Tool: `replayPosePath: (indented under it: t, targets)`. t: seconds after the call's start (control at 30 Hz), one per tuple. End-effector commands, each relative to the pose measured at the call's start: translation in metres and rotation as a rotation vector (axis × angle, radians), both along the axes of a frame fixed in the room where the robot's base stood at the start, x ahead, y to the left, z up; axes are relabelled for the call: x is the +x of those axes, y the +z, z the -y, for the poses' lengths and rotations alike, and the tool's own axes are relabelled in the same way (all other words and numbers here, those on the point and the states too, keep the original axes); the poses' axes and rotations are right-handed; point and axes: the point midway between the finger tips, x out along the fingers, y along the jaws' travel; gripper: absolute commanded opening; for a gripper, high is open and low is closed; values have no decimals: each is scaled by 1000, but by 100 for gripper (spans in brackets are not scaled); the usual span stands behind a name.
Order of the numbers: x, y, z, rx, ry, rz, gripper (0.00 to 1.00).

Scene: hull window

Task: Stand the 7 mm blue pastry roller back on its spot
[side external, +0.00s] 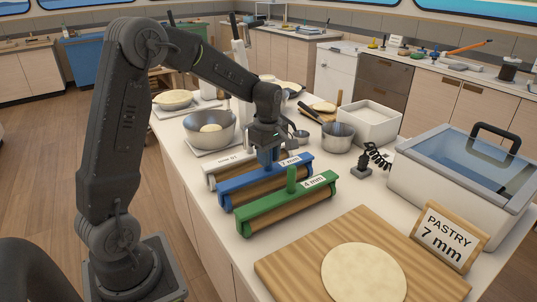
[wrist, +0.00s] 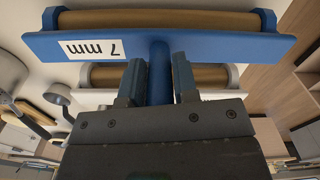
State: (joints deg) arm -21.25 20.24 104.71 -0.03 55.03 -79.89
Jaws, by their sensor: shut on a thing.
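The blue pastry roller (side external: 240,183) is in the middle of a row of three rollers on the white counter, between the white one and the green one. My gripper (side external: 268,152) is above it, shut on its upright handle. In the wrist view the blue roller (wrist: 220,46) spans the top, with its 7 mm label upside down. Both fingers flank its blue handle (wrist: 160,72) there. The roller looks level. I cannot tell whether its underside touches the counter.
The green 4 mm roller (side external: 290,206) is close in front, the white roller (side external: 222,170) close behind. A wooden board (side external: 300,275) with dough and a "PASTRY 7 mm" sign (side external: 441,237) are at the front right. A metal bowl (side external: 208,130) and a lidded box (side external: 455,200) stand farther off.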

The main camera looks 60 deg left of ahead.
Motion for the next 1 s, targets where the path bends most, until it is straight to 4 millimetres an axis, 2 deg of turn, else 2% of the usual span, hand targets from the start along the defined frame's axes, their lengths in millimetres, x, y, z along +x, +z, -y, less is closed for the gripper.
replayPosePath:
  t: [0.23, 0.27, 0.53, 0.77, 1.0]
  targets:
    - [0, -2, 0, 0, 0, 2, 0]
    - [0, -2, 0, 0, 0, 2, 30]
    - [0, -2, 0, 0, 0, 1, 56]
    - [0, -3, 0, 0, 0, -2, 57]
    - [0, 12, 0, 0, 0, 1, 57]
